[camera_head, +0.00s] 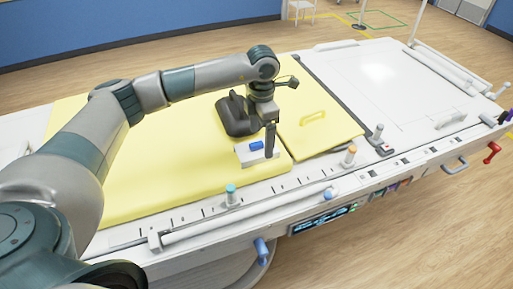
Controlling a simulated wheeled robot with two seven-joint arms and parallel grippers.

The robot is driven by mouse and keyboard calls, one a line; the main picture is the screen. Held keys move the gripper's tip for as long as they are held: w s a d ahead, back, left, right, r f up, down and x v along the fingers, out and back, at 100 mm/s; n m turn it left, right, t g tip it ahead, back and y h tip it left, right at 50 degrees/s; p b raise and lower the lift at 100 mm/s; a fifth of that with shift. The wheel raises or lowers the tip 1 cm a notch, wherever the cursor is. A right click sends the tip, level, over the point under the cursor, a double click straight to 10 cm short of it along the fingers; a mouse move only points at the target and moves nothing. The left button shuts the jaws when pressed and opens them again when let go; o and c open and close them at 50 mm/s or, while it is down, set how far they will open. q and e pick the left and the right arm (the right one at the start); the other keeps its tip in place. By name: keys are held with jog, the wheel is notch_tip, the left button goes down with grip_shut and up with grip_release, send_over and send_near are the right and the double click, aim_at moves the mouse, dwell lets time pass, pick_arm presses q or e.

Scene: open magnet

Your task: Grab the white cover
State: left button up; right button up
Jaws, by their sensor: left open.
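A small white block-like piece (262,156) with a blue part (256,145) on top sits near the front edge of the yellow pad; it may be the white cover, but I cannot tell for certain. My left gripper (271,140) points down at the right side of this piece, open. One dark finger overlaps the piece in the picture; whether it touches is unclear. My right gripper is out of view.
The yellow pad (180,165) covers the left of the white table. A black object (236,116) stands behind the white piece. A yellow panel with a handle (313,118) lies to the right. Rails and colored knobs (232,196) line the front edge. The white panel (385,85) is clear.

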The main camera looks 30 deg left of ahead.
aim_at(259, 142)
pick_arm(q)
jog(key=shift+a+f+p, duration=0.2)
jog(key=shift+f+p, duration=0.4)
jog(key=shift+p, duration=0.1)
notch_tip(259, 142, down, 3)
jog(key=shift+a+r+p, duration=0.1)
jog(key=shift+a+p, duration=0.05)
jog(key=shift+p, duration=0.55)
jog(key=shift+w+f, duration=0.1)
jog(key=shift+f, duration=0.2)
jog(key=c, duration=1.1)
